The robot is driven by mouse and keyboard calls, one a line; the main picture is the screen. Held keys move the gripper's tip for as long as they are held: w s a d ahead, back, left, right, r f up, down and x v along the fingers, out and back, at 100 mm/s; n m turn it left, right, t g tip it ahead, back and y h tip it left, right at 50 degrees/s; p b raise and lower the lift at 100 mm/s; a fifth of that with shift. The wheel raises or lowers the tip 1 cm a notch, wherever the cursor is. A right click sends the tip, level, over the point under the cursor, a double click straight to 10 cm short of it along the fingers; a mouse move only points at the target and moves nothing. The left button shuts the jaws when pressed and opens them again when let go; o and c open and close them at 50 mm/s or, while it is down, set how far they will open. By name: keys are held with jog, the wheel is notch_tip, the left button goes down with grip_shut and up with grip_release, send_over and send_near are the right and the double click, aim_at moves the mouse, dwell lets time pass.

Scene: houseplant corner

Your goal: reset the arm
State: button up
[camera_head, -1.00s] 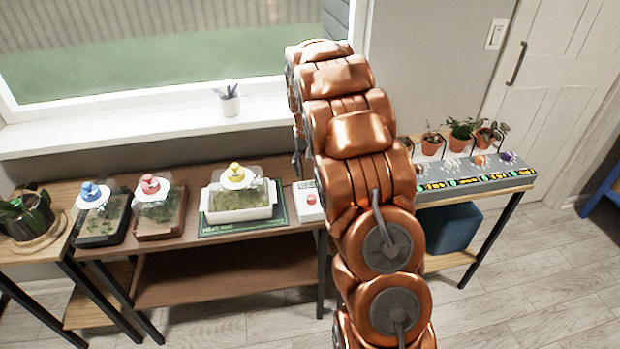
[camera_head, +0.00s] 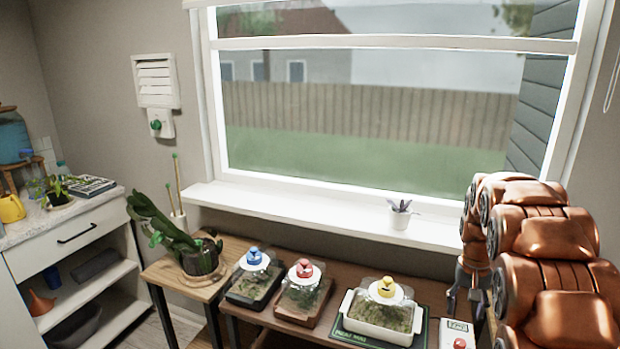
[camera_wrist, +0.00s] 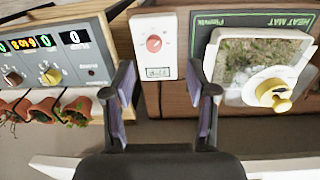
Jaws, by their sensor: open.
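My arm, copper and jointed, fills the right side of the head view. My gripper (camera_head: 464,294) hangs at its far side, partly hidden by the arm, over the right part of the bench. In the wrist view my gripper (camera_wrist: 163,72) has its two fingers spread, with nothing between them. Past the fingertips lies a white control box (camera_wrist: 154,45) with a red dial, which also shows in the head view (camera_head: 458,335). It stands beside the heat mat (camera_wrist: 250,20). I cannot tell how far the gripper is above the bench.
A white tray with a yellow-knobbed lid (camera_head: 384,308) sits on the mat. Red-knobbed (camera_head: 303,285) and blue-knobbed (camera_head: 255,275) covered trays stand left. A cactus pot (camera_head: 203,262) stands on a side table. A grey control panel (camera_wrist: 60,50) adjoins several small pots. A white pot (camera_head: 400,216) is on the sill.

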jog(key=s+a+r+n, duration=0.1)
jog(key=s+a+r, duration=0.1)
jog(key=s+a, duration=0.5)
jog(key=s+a+r+n+g+p, duration=0.1)
jog(key=s+a, duration=0.6)
jog(key=s, duration=1)
jog(key=s+a+r+n, duration=0.3)
jog(key=s+a, duration=0.4)
jog(key=s, duration=0.5)
jog(key=shift+p, duration=0.35)
jog(key=shift+s, duration=0.1)
